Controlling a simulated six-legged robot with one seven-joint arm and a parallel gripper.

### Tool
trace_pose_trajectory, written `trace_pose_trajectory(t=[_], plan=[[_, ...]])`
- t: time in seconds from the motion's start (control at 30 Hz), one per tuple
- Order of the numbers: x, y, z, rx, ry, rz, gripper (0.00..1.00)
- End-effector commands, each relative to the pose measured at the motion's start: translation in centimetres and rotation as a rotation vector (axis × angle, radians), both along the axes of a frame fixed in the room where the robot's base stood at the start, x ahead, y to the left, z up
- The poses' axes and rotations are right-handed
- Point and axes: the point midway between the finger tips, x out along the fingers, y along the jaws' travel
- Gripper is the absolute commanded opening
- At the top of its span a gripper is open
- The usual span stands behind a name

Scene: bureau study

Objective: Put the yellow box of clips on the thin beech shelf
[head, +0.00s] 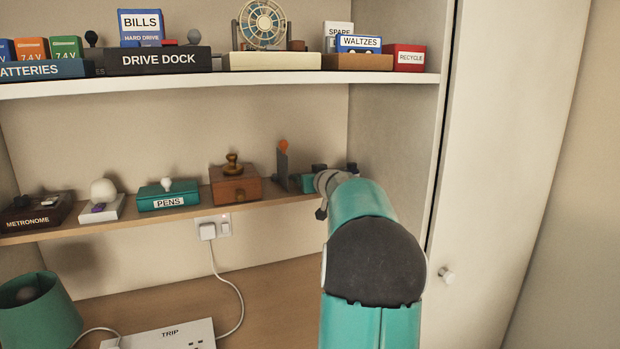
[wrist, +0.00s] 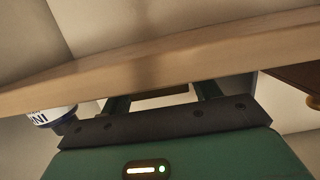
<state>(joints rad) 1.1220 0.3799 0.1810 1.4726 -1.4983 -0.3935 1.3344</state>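The thin beech shelf (head: 100,228) is the lower shelf in the head view, with several objects along it. What seems to be its wooden edge (wrist: 170,68) crosses the wrist view close in front of the camera. My gripper (head: 300,183) is at the shelf's right end, partly hidden by my arm. In the wrist view its two dark fingers (wrist: 165,98) stand apart, with their tips hidden behind the wood. A pale patch shows between them; I cannot tell whether it is held. I cannot make out a yellow box of clips in either view.
A wooden box with a stamp (head: 235,188), a teal PENS box (head: 168,196) and a dark panel with an orange top (head: 282,162) stand on the lower shelf. A white upper shelf (head: 200,83) overhangs it. A cabinet side (head: 395,130) bounds the right.

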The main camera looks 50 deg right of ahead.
Motion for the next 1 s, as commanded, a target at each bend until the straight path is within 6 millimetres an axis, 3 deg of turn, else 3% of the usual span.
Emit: trace_pose_trajectory(t=[0.47,1.0], plan=[[-0.5,0.3,0.5,-0.002,0.000,-0.001,0.72],[-8.7,5.2,2.5,-0.003,-0.001,-0.002,0.72]])
